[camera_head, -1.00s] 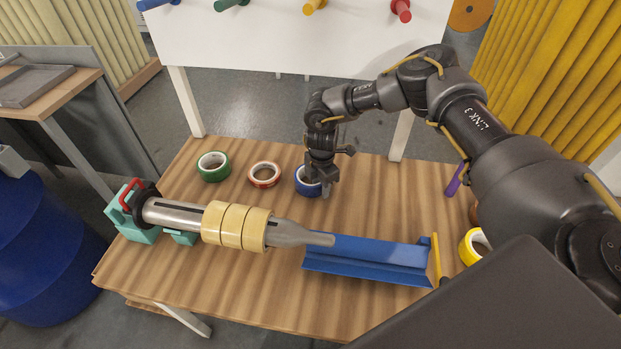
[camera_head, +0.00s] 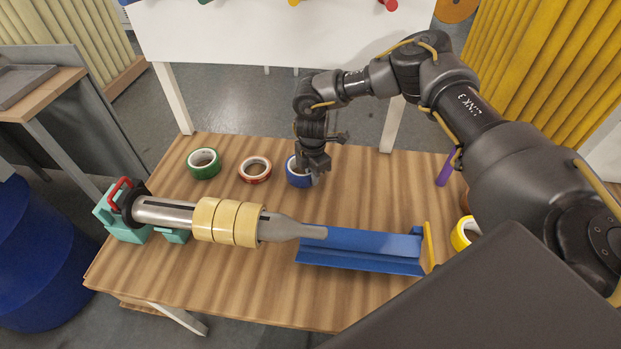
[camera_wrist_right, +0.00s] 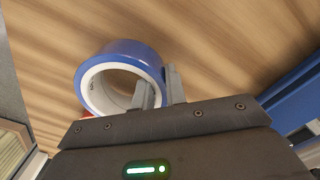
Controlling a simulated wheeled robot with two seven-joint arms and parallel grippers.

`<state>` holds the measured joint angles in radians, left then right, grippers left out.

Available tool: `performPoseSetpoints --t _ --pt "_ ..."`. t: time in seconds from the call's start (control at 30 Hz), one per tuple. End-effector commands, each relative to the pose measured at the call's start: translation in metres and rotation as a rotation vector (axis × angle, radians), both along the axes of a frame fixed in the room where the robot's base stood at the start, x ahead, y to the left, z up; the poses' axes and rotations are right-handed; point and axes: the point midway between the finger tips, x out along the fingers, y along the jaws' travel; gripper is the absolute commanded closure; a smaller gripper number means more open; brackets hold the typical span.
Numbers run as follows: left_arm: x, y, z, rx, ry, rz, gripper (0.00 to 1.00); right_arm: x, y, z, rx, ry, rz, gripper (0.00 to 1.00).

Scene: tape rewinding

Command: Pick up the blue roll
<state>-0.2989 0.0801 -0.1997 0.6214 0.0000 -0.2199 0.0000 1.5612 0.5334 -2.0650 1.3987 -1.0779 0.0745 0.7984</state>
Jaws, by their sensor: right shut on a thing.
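The blue roll (camera_head: 292,178) is at the back of the wooden table, partly hidden behind my right gripper (camera_head: 313,178) in the head view. In the right wrist view the blue roll (camera_wrist_right: 115,54) shows its white inner core. My right gripper (camera_wrist_right: 162,92) is shut on the roll's wall, one finger inside the ring and one outside. I cannot tell whether the roll is clear of the table. My left gripper is not in view.
A red roll (camera_head: 244,174) and a green roll (camera_head: 205,171) lie left of it. In front are a spindle with several cream rolls (camera_head: 228,221) and a blue trough (camera_head: 365,263). A yellow roll (camera_head: 459,238) and a purple object (camera_head: 444,172) are at the right.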

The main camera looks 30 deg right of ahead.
Motion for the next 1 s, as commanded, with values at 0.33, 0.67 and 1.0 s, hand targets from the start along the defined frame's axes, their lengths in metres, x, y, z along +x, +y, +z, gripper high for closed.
performPoseSetpoints --t 0.33,0.67,1.0 --pt "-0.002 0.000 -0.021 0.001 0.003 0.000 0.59 -0.046 0.015 0.073 0.004 -0.006 0.007 1.00" --pt "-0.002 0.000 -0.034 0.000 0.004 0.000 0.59 -0.110 0.035 0.104 0.001 -0.005 0.006 1.00" --pt "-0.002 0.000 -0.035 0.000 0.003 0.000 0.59 -0.133 0.042 0.116 0.000 -0.003 0.001 1.00"
